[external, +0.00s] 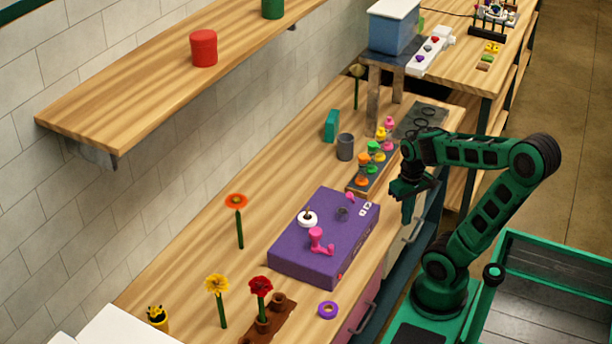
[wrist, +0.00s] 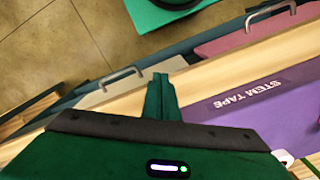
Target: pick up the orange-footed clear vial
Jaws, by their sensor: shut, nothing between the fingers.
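A row of small colourful pieces stands in a dark rack (external: 354,187) on the bench in the external view. The orange-footed vial (external: 362,181) appears to be at the rack's near end; its clear body is too small to make out. My gripper (external: 407,218) is to the right of the rack, over the bench's front edge, pointing down. Its fingers are together and empty, as the wrist view (wrist: 160,92) also shows. The vial and rack are not visible in the wrist view.
A purple stem tape box (external: 310,262) with pink and white parts lies nearer than the rack. A grey cup (external: 345,147) and a teal block (external: 331,126) stand left of the rack. Flowers (external: 239,225) stand toward the near end. A wooden shelf (external: 130,105) overhangs at left.

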